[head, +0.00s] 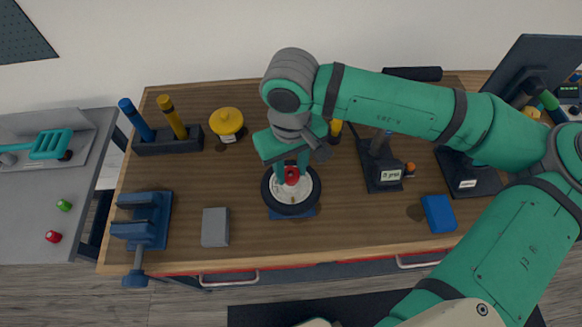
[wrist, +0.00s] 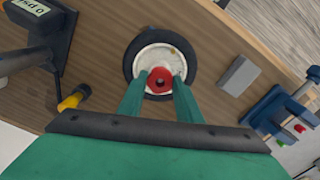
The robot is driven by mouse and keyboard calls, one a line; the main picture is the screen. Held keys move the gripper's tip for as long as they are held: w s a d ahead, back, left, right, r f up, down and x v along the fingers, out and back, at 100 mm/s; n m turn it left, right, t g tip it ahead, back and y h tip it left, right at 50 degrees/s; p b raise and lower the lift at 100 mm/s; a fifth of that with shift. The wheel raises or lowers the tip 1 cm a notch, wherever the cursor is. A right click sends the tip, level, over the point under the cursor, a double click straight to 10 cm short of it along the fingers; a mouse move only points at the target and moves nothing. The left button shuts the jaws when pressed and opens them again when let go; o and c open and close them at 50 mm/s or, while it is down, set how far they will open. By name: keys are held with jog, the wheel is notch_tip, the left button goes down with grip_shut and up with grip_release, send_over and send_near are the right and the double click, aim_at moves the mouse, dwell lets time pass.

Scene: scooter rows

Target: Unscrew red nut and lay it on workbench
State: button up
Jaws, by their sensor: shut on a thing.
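The red nut (head: 291,175) is at the middle of a small black-tyred wheel with a pale hub (head: 284,194). In the wrist view the nut (wrist: 160,80) is a red ring with a dark hole, over the hub of the wheel (wrist: 184,56). My gripper (head: 290,170) points down over the wheel, its two green fingers shut on the nut; the fingers also show in the wrist view (wrist: 160,92). I cannot tell whether the nut is clear of the hub. The wheel rests on a blue base (head: 293,213) on the wooden workbench (head: 250,235).
A grey block (head: 215,227) and a blue vise (head: 143,222) stand left of the wheel. A yellow container (head: 226,121) and a tool holder (head: 167,141) are behind. A dark device (head: 382,170) and blue box (head: 438,213) stand right. Bare wood lies between the wheel and the blue box.

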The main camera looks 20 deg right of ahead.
aim_at(290, 176)
jog(key=n, duration=0.5)
jog(key=o, duration=1.1)
jog(key=shift+a, duration=0.1)
notch_tip(290, 176, up, 11)
jog(key=shift+f, duration=0.1)
